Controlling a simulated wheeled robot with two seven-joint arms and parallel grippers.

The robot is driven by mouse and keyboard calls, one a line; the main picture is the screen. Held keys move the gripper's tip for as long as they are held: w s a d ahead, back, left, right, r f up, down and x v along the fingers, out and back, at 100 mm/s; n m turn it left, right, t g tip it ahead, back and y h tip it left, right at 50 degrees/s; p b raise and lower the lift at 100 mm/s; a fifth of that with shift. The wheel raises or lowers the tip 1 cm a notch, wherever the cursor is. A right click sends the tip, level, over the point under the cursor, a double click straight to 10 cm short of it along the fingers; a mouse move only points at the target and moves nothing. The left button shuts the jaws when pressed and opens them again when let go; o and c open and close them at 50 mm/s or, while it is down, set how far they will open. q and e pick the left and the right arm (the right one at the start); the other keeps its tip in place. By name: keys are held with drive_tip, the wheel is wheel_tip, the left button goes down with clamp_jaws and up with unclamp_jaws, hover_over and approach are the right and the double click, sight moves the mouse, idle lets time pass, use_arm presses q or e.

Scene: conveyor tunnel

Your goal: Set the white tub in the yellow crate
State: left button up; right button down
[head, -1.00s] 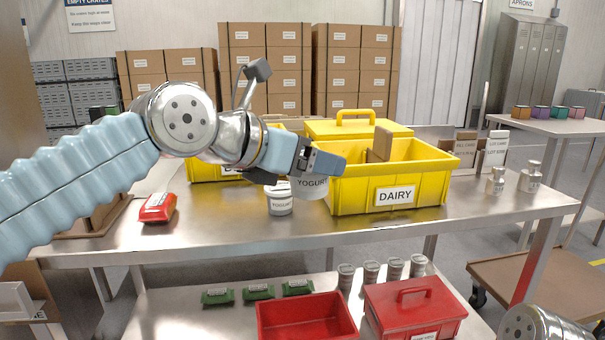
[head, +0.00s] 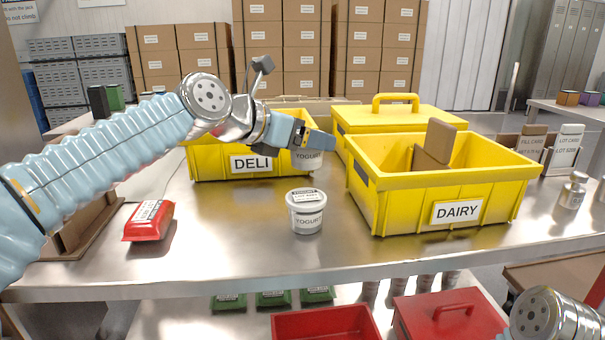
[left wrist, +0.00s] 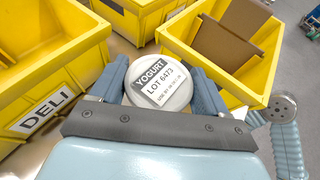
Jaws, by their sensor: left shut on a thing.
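A white yogurt tub (head: 308,160) is held in my left gripper (head: 318,140), above the table between the two open yellow crates. In the left wrist view the fingers of my left gripper (left wrist: 158,72) are shut on either side of the tub, and its lid (left wrist: 160,90) reads YOGURT LOT 6473. The yellow crate marked DAIRY (head: 400,205) is to the right of the gripper; the yellow crate marked DELI (head: 213,167) is to the left. A second white yogurt tub (head: 307,222) stands upright on the table, in front of the held one. My right gripper is out of view.
A brown board (head: 440,140) sticks up inside the DAIRY crate. A lidded yellow crate (head: 400,115) stands behind it. A red packet (head: 149,220) lies at left on the steel table (head: 250,255). Card holders and metal canisters (head: 573,190) stand at right.

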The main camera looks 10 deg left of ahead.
sight(299, 156)
use_arm(q)
drive_tip(key=w+f, duration=0.1)
drive_tip(key=w+a+f+b, duration=0.1)
drive_tip(key=f, duration=0.1)
drive_tip(key=w+f, duration=0.1)
drive_tip(key=f, duration=0.1)
drive_tip(key=shift+w+a+f, duration=0.1)
drive_tip(key=shift+w+a, duration=0.15)
drive_tip(key=shift+a, duration=0.15)
drive_tip(key=f, duration=0.1)
drive_tip(key=f+b, duration=0.1)
drive_tip(key=f, duration=0.1)
drive_tip(key=shift+w+a+b, duration=0.1)
drive_tip(key=shift+w+b, duration=0.1)
drive_tip(key=shift+b, duration=0.1)
drive_tip(key=shift+f, duration=0.15)
drive_tip(key=shift+f, duration=0.2)
drive_tip(key=o, duration=1.2)
drive_tip(key=shift+o, duration=0.2)
drive_tip(key=shift+r, duration=0.15)
